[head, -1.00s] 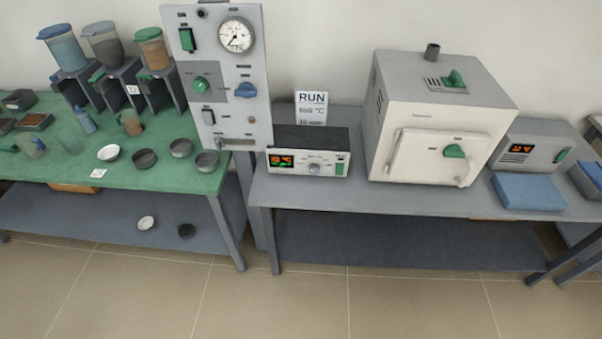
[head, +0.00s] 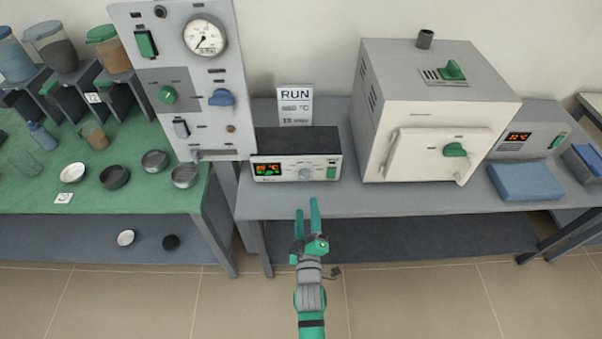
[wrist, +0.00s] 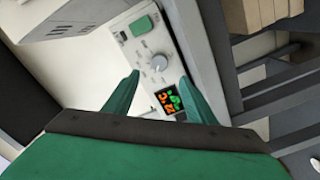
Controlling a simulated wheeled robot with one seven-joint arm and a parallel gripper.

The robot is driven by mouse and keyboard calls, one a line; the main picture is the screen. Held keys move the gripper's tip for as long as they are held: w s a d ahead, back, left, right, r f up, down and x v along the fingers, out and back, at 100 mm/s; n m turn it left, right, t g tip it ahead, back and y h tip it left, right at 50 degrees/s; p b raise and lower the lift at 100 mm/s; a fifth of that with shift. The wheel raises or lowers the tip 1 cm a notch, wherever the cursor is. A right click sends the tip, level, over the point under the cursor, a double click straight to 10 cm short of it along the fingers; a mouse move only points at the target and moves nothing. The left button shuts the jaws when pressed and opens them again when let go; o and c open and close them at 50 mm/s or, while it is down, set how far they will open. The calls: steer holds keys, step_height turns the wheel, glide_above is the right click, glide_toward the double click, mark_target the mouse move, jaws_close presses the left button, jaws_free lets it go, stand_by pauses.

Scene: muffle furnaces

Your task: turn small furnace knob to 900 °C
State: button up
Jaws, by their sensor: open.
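The small furnace's control box (head: 270,170) has a white front and dark top and stands on the grey bench. Its round grey knob (head: 305,174) sits between a lit display (head: 268,170) and a green switch (head: 331,173). The wrist view shows the knob (wrist: 159,62) ahead of the fingers, with the display (wrist: 171,103) partly behind the right finger. The display's digits are too small to read surely. My gripper (head: 306,210) is open and empty, in front of the bench edge, below and apart from the knob. The white furnace (head: 430,150) stands to the right.
A RUN sign (head: 295,103) with partly unreadable text stands behind the control box. A tall panel (head: 190,80) with a gauge rises at left. A green table (head: 110,200) holds dishes. A blue block (head: 525,181) lies at right. The bench front is clear.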

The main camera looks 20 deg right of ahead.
mark_target(305, 178)
steer(key=x, duration=1)
steer(key=shift+w+a+r, duration=0.1)
steer(key=shift+w+a, duration=0.1)
steer(key=shift+x, duration=0.8)
steer(key=shift+d, duration=0.15)
steer(key=c, duration=1)
